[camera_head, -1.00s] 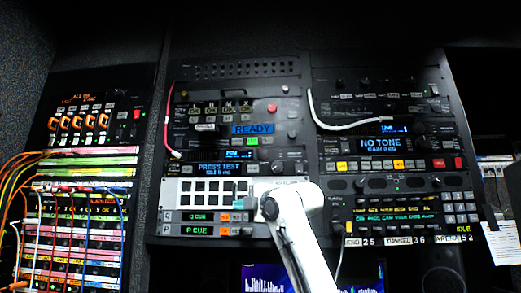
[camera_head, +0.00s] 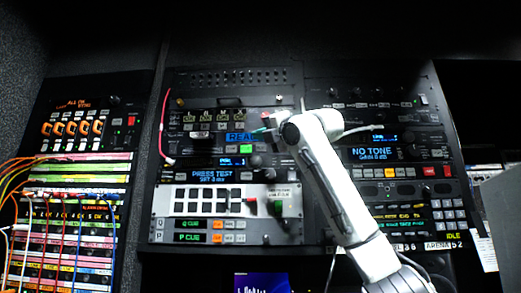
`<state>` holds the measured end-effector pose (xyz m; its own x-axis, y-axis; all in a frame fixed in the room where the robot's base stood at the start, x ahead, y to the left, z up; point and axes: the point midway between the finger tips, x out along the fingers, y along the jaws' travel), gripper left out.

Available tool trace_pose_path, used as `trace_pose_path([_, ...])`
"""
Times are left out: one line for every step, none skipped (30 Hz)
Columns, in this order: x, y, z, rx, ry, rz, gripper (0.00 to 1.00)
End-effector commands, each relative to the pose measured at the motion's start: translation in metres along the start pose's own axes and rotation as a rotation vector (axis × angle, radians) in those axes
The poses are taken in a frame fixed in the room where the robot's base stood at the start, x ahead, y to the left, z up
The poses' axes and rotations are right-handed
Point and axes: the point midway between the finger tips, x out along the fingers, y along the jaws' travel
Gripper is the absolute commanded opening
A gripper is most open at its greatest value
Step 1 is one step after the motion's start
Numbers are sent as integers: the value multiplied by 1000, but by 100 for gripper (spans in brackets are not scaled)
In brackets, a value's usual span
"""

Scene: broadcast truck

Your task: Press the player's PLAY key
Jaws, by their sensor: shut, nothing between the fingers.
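The player is the dark rack unit with a blue display (camera_head: 238,137) that is partly covered and shows only the start of its word. A lit green key (camera_head: 246,148) sits just below this display; its label is too small to read, so I cannot tell if it is PLAY. My gripper (camera_head: 259,131) is shut and empty. Its teal fingertips are in front of the display's right end, just above and right of the green key. I cannot tell whether they touch the panel. My white arm reaches up from the lower right and hides the rack's middle.
Below is a PRESS TEST unit (camera_head: 213,174), then a white panel (camera_head: 165,199) with dark keys and a red and a green part at its right. A red cable (camera_head: 163,125) hangs at the left. A patch bay (camera_head: 70,220) with many cables stands further left.

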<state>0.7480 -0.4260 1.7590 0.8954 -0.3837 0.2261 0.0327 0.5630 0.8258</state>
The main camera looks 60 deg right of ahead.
Motion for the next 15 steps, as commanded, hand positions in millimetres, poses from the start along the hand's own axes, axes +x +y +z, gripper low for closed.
trace_pose_path([0,0,0,0,0,0,0])
trace_pose_path([0,0,0,1,0,0,0])
trace_pose_path([0,0,0,1,0,0,0])
trace_pose_path([1,0,0,1,0,0,0])
trace_pose_path([1,0,1,1,0,0,0])
trace_pose_path([3,-1,2,1,0,0,0])
trace_pose_path([4,-2,3,1,0,0,0])
trace_pose_path([6,-2,4,2,1,0,0])
trace_pose_path([8,-4,6,2,1,0,0])
trace_pose_path([10,-5,8,3,1,-1,0])
trace_pose_path([13,-7,10,4,1,-2,0])
trace_pose_path([16,-9,13,4,1,-1,0])
trace_pose_path([19,-11,15,3,1,-1,0])
trace_pose_path([22,-14,17,4,0,-2,0])
trace_pose_path([26,-16,20,5,0,-2,0])
